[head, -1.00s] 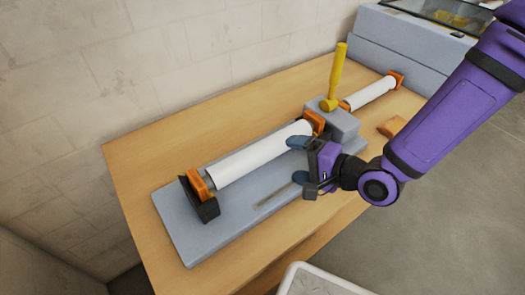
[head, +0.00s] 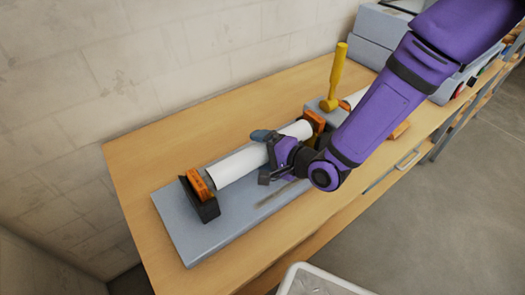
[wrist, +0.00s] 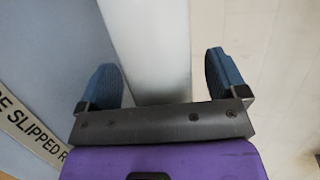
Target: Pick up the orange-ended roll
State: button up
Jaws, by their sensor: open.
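A long white roll with orange ends (head: 233,167) lies across the grey-blue laminator base (head: 183,235), its near-left end in a dark cradle (head: 208,209). My gripper (head: 264,157) is open over the right half of the roll. In the wrist view, the white roll (wrist: 155,45) runs between the two blue fingers of my gripper (wrist: 163,78), nearer the left finger, with a gap to the right finger. I cannot tell whether the fingers touch it. A second white roll (head: 353,98) behind is mostly hidden by my arm.
A yellow-handled lever (head: 337,75) stands upright on a grey block by the roll's far end. A wooden table (head: 150,150) carries everything, with bare room left of the base. Grey boxes (head: 378,28) stand at the back right. A lettered label (wrist: 30,135) lies on the base.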

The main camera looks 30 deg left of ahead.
jog(key=shift+c, duration=0.4)
jog(key=shift+a+r, duration=0.1)
jog(key=c, duration=1.6)
